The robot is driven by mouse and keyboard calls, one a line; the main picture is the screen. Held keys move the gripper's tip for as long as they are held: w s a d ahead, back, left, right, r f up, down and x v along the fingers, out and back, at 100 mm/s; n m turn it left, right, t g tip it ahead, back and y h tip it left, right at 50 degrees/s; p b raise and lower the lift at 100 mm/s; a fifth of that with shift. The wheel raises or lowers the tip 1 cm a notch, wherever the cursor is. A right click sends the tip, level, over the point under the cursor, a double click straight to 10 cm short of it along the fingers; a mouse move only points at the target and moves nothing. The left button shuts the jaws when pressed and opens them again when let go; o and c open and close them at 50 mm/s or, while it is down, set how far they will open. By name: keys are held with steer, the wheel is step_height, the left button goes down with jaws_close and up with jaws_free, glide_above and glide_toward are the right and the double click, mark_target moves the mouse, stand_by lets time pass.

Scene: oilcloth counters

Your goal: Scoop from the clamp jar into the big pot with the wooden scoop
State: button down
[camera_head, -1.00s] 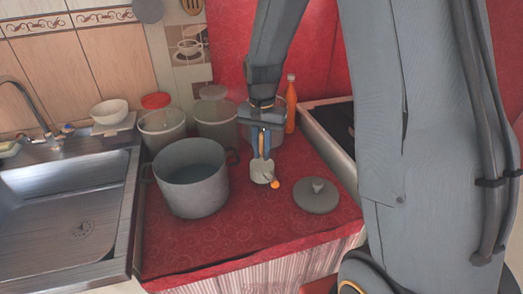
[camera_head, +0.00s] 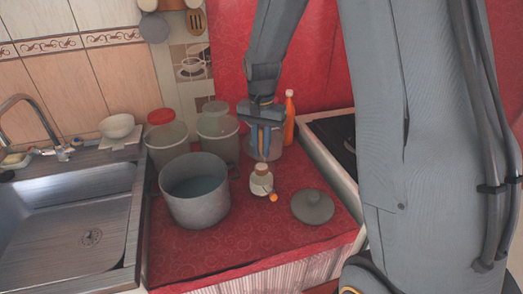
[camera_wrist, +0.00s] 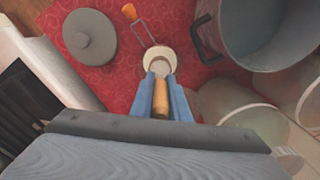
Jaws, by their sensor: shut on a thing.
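My gripper (camera_head: 264,158) is shut on the wooden scoop (camera_wrist: 160,100), whose handle stands between the blue fingers. The scoop points down at the mouth of the small pale clamp jar (camera_head: 261,186). The jar's rim (camera_wrist: 158,55) shows just beyond the fingertips in the wrist view, with an orange-ended clamp part sticking out beside it. Whether the scoop's bowl is inside the jar or just above it, and what it holds, I cannot tell. The big grey pot (camera_head: 196,205) stands open, left of the jar; its rim also shows in the wrist view (camera_wrist: 205,20).
A grey lid (camera_head: 313,207) lies right of the jar on the red oilcloth. Clear canisters (camera_head: 217,135) stand behind the pot, and an orange bottle (camera_head: 289,120) behind my gripper. The sink (camera_head: 75,225) is left, the stove right. The front counter is clear.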

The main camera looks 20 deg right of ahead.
mark_target(262, 149)
steer(key=shift+r+p, duration=1.85)
steer(key=shift+r, duration=0.8)
